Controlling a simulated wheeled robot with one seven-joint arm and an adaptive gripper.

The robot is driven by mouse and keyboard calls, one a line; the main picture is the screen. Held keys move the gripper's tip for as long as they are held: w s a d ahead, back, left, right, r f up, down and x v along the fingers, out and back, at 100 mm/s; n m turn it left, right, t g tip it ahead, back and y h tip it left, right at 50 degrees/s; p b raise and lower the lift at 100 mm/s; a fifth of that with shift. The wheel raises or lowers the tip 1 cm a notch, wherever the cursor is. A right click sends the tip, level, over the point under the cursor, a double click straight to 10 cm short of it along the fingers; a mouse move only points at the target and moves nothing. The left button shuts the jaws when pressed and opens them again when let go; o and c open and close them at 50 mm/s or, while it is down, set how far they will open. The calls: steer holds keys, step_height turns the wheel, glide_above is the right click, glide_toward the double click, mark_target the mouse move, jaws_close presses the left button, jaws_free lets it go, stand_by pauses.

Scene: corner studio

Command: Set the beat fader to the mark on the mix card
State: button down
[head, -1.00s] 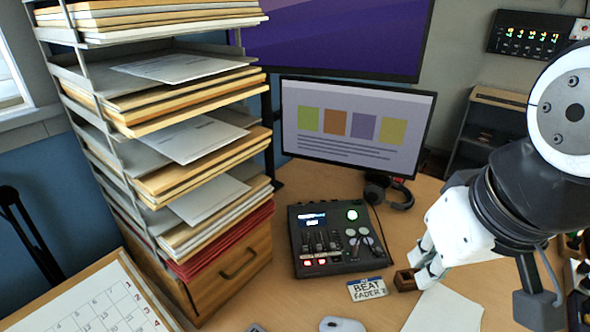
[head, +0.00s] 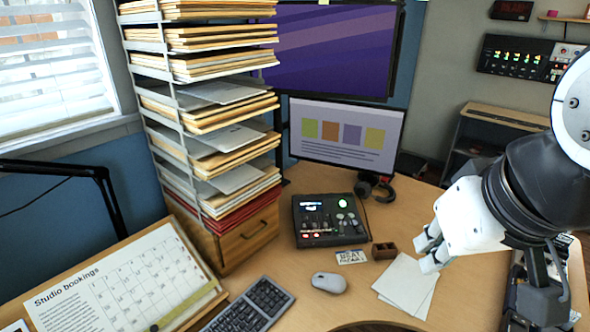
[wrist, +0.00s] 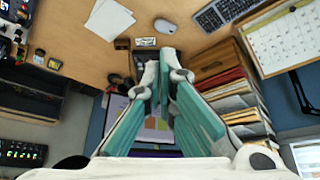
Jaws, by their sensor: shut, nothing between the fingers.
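The mixer (head: 318,240) is a dark box on the desk below the lower monitor, with a small lit screen, a green light, red lit buttons and several faders. Its fader positions are too small to read. The mix card (head: 351,257) is a small white label with "BEAT" on it, lying in front of the mixer; its smaller line and any mark are unreadable. The card also shows in the wrist view (wrist: 145,42). My gripper (head: 425,254) is shut and empty, right of the mixer and card and apart from both. In the wrist view its fingers (wrist: 161,60) hide most of the mixer.
A brown open box (head: 384,251) stands between card and gripper. White papers (head: 406,284), a mouse (head: 329,283) and a keyboard (head: 250,306) lie nearer. Headphones (head: 384,189) sit behind the mixer. A tall paper rack (head: 160,110) rises on the left, beside the lower monitor (head: 345,148).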

steer(key=m+g+b, duration=0.1)
steer(key=m+b, duration=1.2)
steer(key=m, duration=2.3)
glide_above(326, 231)
steer(key=s, duration=0.9)
step_height(326, 231, down, 35)
steer(key=b+x, duration=0.1)
steer(key=x, duration=0.8)
steer(key=shift+s+f+b, duration=0.15)
steer(key=shift+f+b, duration=0.1)
steer(key=shift+b, duration=0.1)
steer(key=w, duration=0.3)
steer(key=shift+w, duration=0.55)
